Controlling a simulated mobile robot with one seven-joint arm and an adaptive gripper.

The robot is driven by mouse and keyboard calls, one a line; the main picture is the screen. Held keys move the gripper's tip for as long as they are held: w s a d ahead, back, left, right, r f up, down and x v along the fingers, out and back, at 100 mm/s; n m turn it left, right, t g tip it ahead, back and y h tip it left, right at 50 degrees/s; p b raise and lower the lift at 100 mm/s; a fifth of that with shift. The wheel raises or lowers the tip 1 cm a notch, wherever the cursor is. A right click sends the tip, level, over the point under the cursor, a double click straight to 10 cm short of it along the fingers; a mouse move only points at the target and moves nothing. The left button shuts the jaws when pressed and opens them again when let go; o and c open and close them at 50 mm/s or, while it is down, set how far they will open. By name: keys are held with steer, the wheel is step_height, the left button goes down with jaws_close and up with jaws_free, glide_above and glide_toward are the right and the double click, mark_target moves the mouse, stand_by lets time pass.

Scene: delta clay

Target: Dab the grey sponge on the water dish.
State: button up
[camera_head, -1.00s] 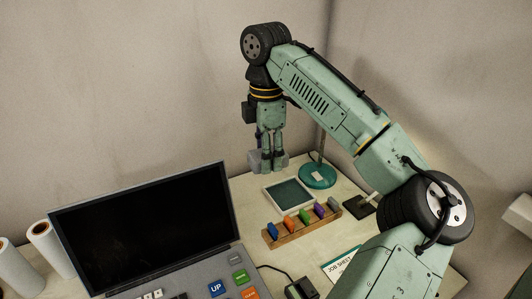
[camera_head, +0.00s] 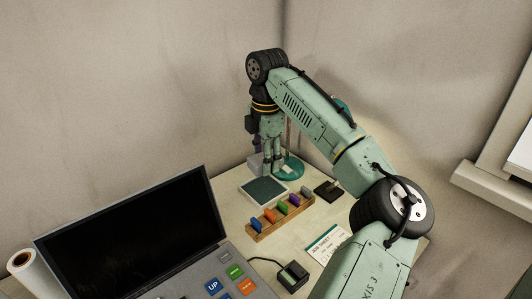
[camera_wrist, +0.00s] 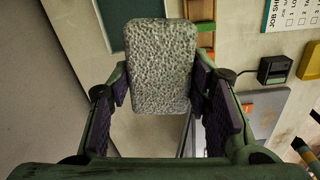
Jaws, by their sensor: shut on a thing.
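My gripper (camera_head: 272,160) is shut on the grey sponge (camera_wrist: 161,65), a pitted, rounded block gripped at its sides in the wrist view.
A wooden rack (camera_head: 268,234) of several coloured pieces stands in front of the dish. A laptop-like console (camera_head: 130,240) fills the near left. Walls close off the back.

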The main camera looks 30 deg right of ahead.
mark_target(263, 190)
steer(key=w+f+b, duration=0.1)
steer(key=f, duration=0.3)
steer(key=w+d+f+n+b, duration=0.1)
steer(key=w+f, duration=0.1)
steer(key=f, duration=0.2)
steer(key=w+d+f+n+b, duration=0.1)
steer(key=f+b, duration=0.1)
steer(key=f, duration=0.2)
steer(key=shift+w+d, duration=0.2)
steer(key=shift+w, duration=0.2)
steer(key=shift+f, duration=0.45)
stand_by(0.7)
steer(key=shift+f+p, duration=0.1)
steer(key=shift+p, duration=0.25)
stand_by(1.9)
step_height(263, 190, up, 7)
steer(key=p, duration=0.6)
steer(key=shift+p, duration=0.4)
stand_by(0.4)
